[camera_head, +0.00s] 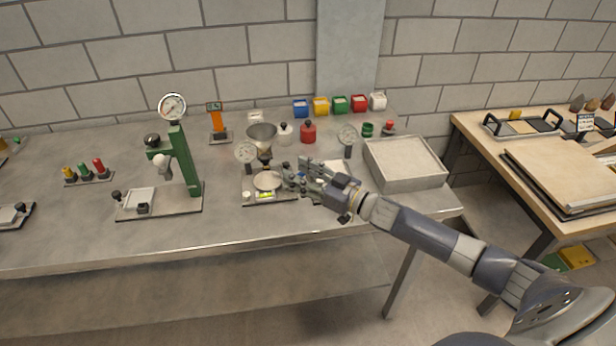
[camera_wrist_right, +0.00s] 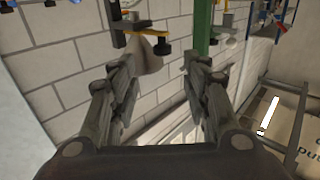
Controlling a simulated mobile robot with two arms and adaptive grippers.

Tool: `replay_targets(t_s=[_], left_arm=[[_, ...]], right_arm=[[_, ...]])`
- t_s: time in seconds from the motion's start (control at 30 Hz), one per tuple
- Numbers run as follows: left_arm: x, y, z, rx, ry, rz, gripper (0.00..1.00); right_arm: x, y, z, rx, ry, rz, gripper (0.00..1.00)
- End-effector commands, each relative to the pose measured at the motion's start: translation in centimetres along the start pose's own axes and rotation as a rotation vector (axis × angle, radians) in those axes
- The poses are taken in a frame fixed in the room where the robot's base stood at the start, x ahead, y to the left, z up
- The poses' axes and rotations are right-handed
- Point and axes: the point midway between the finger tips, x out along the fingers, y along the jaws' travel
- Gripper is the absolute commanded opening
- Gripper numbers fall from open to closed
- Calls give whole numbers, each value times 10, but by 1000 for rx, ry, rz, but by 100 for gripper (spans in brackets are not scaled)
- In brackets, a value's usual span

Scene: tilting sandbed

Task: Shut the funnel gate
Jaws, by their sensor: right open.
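A metal funnel (camera_head: 262,135) stands near the middle of the bench, above a small scale with a pale pan (camera_head: 267,180). The gate under the funnel is too small to make out in the head view. My right gripper (camera_head: 292,174) is just right of the pan, below and to the right of the funnel. In the right wrist view its two fingers (camera_wrist_right: 160,85) are apart with nothing held between them. Beyond them show a beige cone-like part (camera_wrist_right: 146,58) and a black knob (camera_wrist_right: 161,47) by a yellowish bar; I cannot tell whether these belong to the gate. My left gripper is not in view.
A dial gauge (camera_head: 245,152) stands left of the funnel and another (camera_head: 347,135) to its right. A green press (camera_head: 184,160) is further left. A red canister (camera_head: 308,132) stands behind my gripper. A grey sand tray (camera_head: 405,183) sits at the right.

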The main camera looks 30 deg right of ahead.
Motion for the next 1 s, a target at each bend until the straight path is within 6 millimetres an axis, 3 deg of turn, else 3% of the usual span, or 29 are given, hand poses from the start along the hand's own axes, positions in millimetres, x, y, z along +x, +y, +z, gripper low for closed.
replay_targets(t_s=[0.1,0.3,0.83,1.0], left_arm=[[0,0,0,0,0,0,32],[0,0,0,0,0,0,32],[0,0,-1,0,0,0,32],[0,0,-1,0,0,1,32]], right_arm=[[-15,0,1,0,-1,0,44],[-25,0,0,0,0,0,44],[-25,-1,1,1,-1,1,44],[-24,-21,21,14,-53,49,44]])
